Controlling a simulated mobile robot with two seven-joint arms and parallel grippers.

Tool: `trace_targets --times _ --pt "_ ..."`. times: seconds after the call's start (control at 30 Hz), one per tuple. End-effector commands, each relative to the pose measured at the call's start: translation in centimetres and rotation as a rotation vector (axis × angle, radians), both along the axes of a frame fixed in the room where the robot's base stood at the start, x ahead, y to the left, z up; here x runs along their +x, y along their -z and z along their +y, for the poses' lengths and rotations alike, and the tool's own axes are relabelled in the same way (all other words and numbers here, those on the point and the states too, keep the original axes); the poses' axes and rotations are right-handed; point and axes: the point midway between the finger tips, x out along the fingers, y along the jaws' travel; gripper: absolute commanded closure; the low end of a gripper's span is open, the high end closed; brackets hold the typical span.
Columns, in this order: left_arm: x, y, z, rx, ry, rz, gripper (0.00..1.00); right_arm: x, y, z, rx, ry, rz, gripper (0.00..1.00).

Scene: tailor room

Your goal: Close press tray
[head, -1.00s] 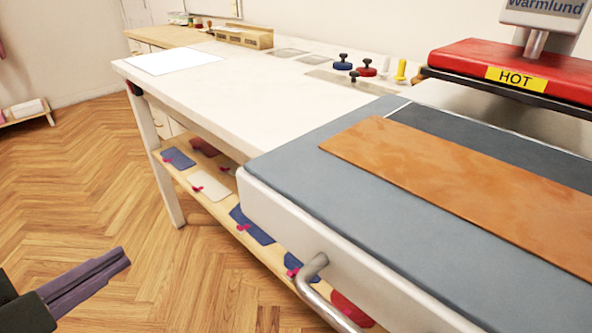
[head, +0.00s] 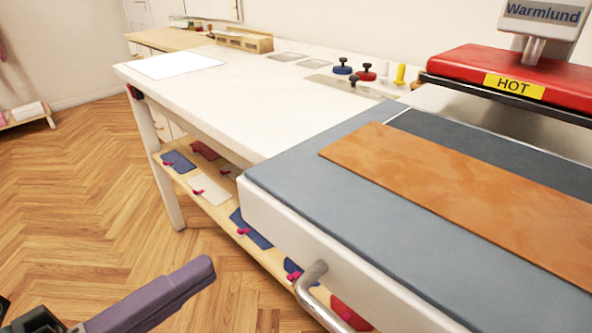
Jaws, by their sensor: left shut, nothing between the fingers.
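The press tray (head: 290,193) is a grey-topped, white-sided slab at the right, pulled out in front of the press. A brown leather sheet (head: 450,190) lies on it, over a darker panel. Its curved metal handle (head: 312,283) sticks out from the front side, cut off at the bottom edge. The press (head: 515,75) has a red upper plate with a yellow HOT label. My left gripper (head: 205,268) is shut and empty, left of the handle and apart from it, over the floor. My right gripper is out of view.
A white worktable (head: 215,100) stands behind and left of the tray, with stamps (head: 366,72) and a white sheet (head: 172,66) on it. A lower shelf (head: 215,205) holds several coloured pieces. The wood floor at the left is clear.

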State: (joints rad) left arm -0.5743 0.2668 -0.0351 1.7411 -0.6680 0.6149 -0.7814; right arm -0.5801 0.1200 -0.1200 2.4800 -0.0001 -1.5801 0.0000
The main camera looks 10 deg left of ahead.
Motion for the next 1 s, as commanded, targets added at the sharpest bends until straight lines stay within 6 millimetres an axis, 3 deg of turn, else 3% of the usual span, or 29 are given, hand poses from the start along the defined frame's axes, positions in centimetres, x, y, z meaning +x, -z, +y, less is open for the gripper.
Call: trace_targets --times 0.2,0.4,1.0 --pt "3.7 -0.1 -2.2 -0.002 0.000 -0.002 1.00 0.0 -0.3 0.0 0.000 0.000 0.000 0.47" --pt "5.4 0.0 -3.3 -0.002 -0.001 0.001 1.00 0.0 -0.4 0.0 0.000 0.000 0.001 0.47" --pt "6.2 0.0 -3.8 -0.001 0.000 0.000 1.00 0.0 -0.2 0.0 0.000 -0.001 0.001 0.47"
